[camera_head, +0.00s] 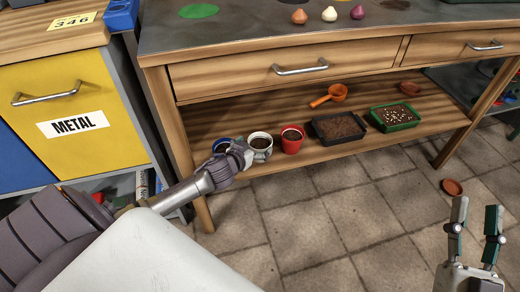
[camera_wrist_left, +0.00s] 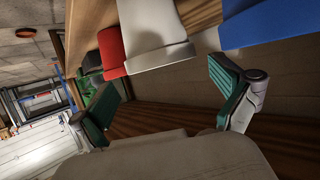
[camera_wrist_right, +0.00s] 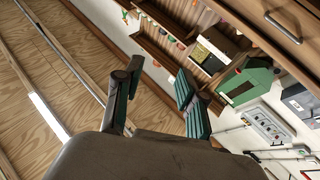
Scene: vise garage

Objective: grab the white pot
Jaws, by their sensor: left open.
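The white pot (camera_head: 261,149), filled with dark soil, stands upright on the lower shelf of the wooden workbench, between a blue pot (camera_head: 221,145) and a red pot (camera_head: 292,142). My left gripper (camera_head: 243,151) is at the shelf's front edge, just left of the white pot and partly in front of the blue pot. In the left wrist view its fingers (camera_wrist_left: 162,76) are spread and empty, with the white pot (camera_wrist_left: 152,35) ahead between them. I cannot tell whether they touch it. My right gripper (camera_head: 474,222) is open and empty, low at the right, away from the shelf.
A black soil tray (camera_head: 338,128), a green seed tray (camera_head: 394,117) and an orange scoop (camera_head: 334,94) share the shelf. Drawers (camera_head: 290,75) overhang it. A yellow metal bin (camera_head: 70,115) stands left. A small terracotta dish (camera_head: 452,187) lies on the open tiled floor.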

